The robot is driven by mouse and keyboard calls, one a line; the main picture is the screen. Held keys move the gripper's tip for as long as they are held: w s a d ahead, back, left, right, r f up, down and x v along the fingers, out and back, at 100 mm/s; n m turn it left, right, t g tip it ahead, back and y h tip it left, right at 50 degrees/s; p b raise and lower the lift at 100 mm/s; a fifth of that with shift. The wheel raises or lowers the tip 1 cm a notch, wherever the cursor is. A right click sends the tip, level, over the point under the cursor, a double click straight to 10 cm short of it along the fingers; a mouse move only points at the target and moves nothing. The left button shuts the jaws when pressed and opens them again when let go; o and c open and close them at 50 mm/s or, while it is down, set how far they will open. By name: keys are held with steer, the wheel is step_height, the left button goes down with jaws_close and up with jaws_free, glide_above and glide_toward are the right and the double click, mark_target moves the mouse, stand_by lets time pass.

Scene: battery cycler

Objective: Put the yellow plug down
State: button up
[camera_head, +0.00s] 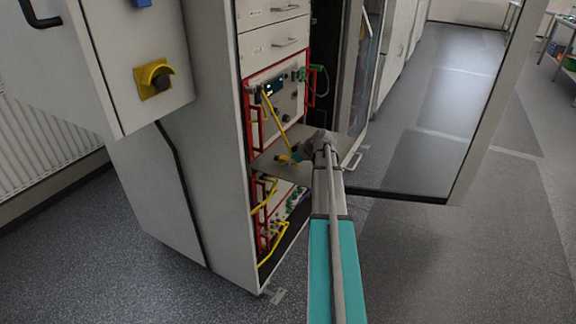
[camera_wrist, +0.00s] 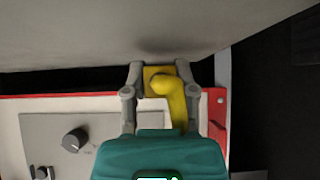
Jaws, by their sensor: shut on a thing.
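The yellow plug (camera_wrist: 158,79) sits between the two fingers of my gripper (camera_wrist: 162,75) in the wrist view, with a yellow cable (camera_wrist: 178,105) bending off it. My gripper is shut on the plug. In the head view my gripper (camera_head: 298,152) is just over the grey pull-out shelf (camera_head: 281,178) of the cabinet, and a bit of yellow plug (camera_head: 284,158) shows at its tip. The plug's tip is close to the grey shelf surface (camera_wrist: 150,30) in the wrist view. I cannot tell whether they touch.
A red-framed instrument panel (camera_head: 284,100) with yellow cables is above the shelf, and another unit (camera_head: 277,215) is below it. An open glass door (camera_head: 440,110) stands to the right. The left cabinet door carries a yellow switch (camera_head: 153,79).

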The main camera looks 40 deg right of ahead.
steer(key=shift+f+b, duration=0.6)
stand_by(0.3)
steer(key=o, duration=0.9)
steer(key=shift+c, duration=0.2)
steer(key=shift+r, duration=0.15)
steer(key=shift+r+p, duration=0.6)
steer(key=shift+p, duration=0.15)
steer(key=p+v, duration=0.8)
steer(key=v, duration=0.4)
steer(key=shift+f, duration=0.1)
